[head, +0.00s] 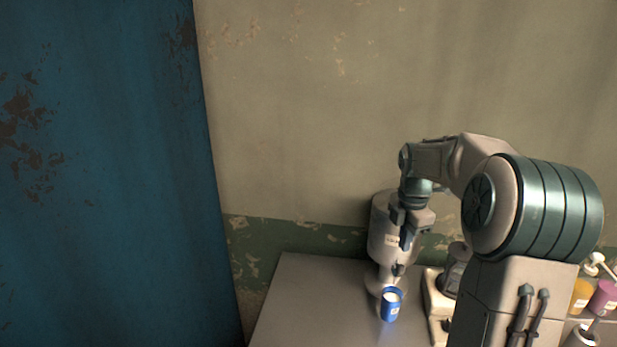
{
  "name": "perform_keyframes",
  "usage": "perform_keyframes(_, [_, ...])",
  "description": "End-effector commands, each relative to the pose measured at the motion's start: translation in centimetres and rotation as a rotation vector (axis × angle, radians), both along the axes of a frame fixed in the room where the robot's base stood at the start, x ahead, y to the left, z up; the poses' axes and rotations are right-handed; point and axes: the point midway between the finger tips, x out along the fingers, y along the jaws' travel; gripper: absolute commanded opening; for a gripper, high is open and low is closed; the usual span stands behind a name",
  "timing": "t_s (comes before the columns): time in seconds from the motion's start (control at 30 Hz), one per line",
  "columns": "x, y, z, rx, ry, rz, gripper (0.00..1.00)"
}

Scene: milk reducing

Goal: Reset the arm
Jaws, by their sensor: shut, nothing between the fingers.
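My arm reaches in from the right of the head view, bends, and its end hangs down. My gripper (405,243) is small in the picture, shut and empty. It is in front of the upper part of a grey metal tank (379,238) and hides part of it. I cannot tell whether it touches the tank. Below the gripper, a blue cup (390,310) with white contents stands upright on the grey table (300,300), under the tank's tap (398,269). The gripper is apart from the cup.
A pale device (437,303) stands right of the cup, partly hidden by my arm. Orange (581,296) and purple (604,298) containers stand at the far right. The table's left part is clear. A blue panel (110,170) fills the left; a worn wall (300,120) stands behind.

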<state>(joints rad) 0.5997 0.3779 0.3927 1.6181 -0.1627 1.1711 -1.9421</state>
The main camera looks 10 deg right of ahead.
Motion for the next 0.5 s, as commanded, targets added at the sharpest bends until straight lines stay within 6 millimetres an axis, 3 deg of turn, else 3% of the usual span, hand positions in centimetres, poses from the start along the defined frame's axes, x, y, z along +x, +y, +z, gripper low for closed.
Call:
perform_keyframes(0.17, [-2.9,3.7,1.6,-0.044,-0.038,-0.212,0.00])
perform_keyframes(0.5, [-12.3,10.4,3.5,-0.028,-0.189,-0.859,0.00])
